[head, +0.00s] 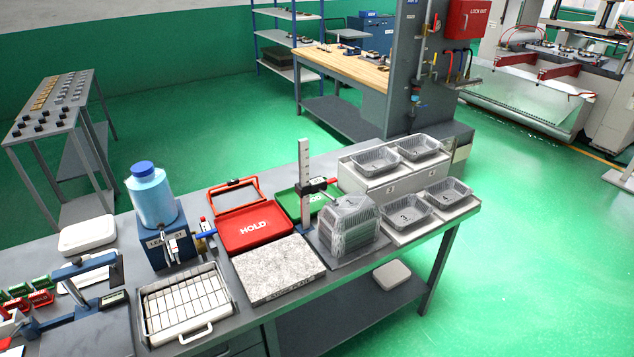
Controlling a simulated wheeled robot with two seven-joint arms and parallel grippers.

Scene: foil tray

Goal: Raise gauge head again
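A height gauge stands near the middle of the bench, behind the speckled stone plate (278,268). Its pale upright scale (304,165) is vertical, and a dark head (313,186) with a red-tipped arm sits partway up it. Whether the head touches anything below is unclear. At the left, a blue-armed gauge (84,266) with a small display (113,298) stands on a dark base; its contact point is hard to make out. I cannot tell which of the two is the task's gauge. Neither of my grippers is in view.
A red HOLD tray (252,232) and a green tray (296,203) lie behind the plate. A wrapped tray stack (349,225) stands right of it. A blue bottle (152,195) and a gridded pan (187,303) are to its left. Numbered foil trays (405,210) sit on the right.

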